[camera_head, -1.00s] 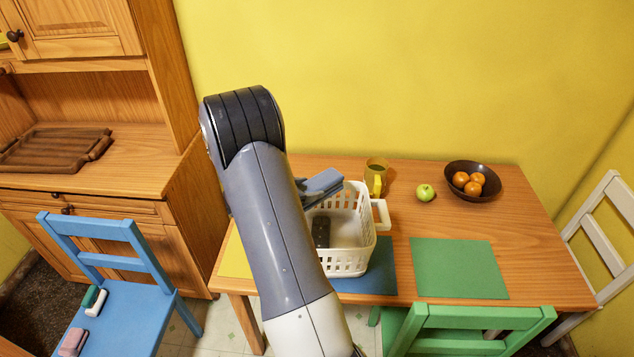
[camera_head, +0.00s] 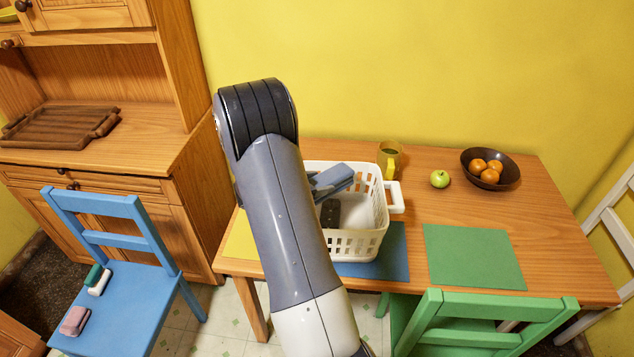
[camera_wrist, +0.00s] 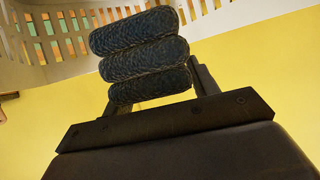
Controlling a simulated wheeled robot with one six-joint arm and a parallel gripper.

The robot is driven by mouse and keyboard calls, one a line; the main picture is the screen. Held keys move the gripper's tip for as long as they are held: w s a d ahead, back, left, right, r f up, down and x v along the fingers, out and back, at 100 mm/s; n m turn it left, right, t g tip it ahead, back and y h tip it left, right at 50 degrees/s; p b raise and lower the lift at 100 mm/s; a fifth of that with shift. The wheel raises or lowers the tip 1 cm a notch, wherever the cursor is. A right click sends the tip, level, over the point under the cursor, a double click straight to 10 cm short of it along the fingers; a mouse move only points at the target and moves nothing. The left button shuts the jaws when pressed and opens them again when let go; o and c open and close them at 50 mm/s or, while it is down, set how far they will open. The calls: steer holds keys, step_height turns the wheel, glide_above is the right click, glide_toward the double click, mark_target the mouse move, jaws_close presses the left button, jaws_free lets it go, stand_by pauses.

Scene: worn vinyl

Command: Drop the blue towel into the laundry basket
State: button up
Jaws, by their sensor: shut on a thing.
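The blue towel (camera_wrist: 143,50) is a thick folded bundle, dark blue in the wrist view. My gripper (camera_wrist: 155,85) is shut on it, with a finger on either side. In the head view the towel (camera_head: 333,179) shows past my arm, over the left part of the basket opening. The white slotted laundry basket (camera_head: 357,246) stands upright on the table, its left side hidden by my arm. Its slotted wall (camera_wrist: 60,68) also crosses the top of the wrist view.
The basket stands on a blue mat (camera_head: 393,262) on the wooden table (camera_head: 415,211). A green chair (camera_head: 480,310) is in front, a blue chair (camera_head: 115,300) left.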

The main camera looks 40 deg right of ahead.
steer(key=o, duration=1.1)
steer(key=b+v, duration=0.1)
steer(key=v, duration=0.9)
steer(key=shift+a+r, duration=0.2)
steer(key=shift+a, duration=0.15)
steer(key=p+x, duration=0.1)
steer(key=x, duration=0.9)
steer(key=shift+s+d+f, duration=0.1)
steer(key=shift+d, duration=0.15)
step_height(320, 180, up, 3)
steer(key=p, duration=0.2)
steer(key=shift+d+f+p, duration=0.1)
steer(key=shift+f+p, duration=0.1)
steer(key=shift+p, duration=0.15)
steer(key=shift+r+p, duration=0.75)
steer(key=shift+f, duration=0.15)
